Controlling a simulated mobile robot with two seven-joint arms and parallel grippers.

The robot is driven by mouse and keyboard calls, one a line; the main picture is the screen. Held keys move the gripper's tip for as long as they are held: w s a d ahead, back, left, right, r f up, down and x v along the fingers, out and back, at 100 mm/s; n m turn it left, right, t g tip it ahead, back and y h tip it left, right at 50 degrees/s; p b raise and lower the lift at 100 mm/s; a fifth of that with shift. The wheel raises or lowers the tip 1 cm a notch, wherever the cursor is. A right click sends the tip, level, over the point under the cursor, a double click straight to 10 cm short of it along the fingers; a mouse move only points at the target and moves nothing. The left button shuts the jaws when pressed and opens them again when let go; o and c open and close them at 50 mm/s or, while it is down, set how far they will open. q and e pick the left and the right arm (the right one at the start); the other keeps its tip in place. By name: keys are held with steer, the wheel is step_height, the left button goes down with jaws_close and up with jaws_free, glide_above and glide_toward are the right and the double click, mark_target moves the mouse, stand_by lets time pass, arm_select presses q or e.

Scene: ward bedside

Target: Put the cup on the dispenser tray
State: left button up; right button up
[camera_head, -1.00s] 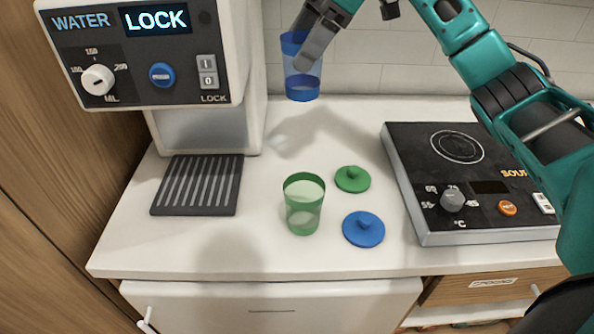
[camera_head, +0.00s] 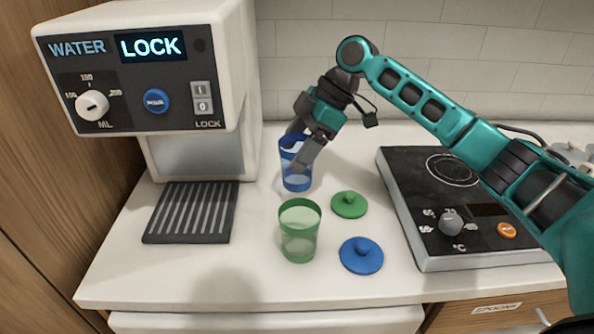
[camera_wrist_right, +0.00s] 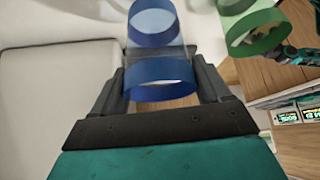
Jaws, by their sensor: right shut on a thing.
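A clear cup with blue bands (camera_head: 296,181) is held upright between the fingers of my right gripper (camera_head: 299,150), behind the green cup. In the right wrist view the blue cup (camera_wrist_right: 160,78) sits between the two fingers. I cannot tell whether its base touches the counter. The dispenser tray (camera_head: 190,212), black and ribbed, lies empty below the water dispenser (camera_head: 150,70), to the left of the cup. The dispenser display reads LOCK.
A green cup (camera_head: 299,232) stands on the white counter (camera_head: 120,270), right of the tray. A green lid (camera_head: 348,204) and a blue lid (camera_head: 361,255) lie beside it. Counter between tray and green cup is clear.

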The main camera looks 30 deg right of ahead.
steer(key=shift+f+p, duration=0.45)
steer(key=shift+f, duration=2.1)
steer(key=shift+f, duration=0.2)
steer(key=o, duration=1)
steer(key=shift+o, duration=0.2)
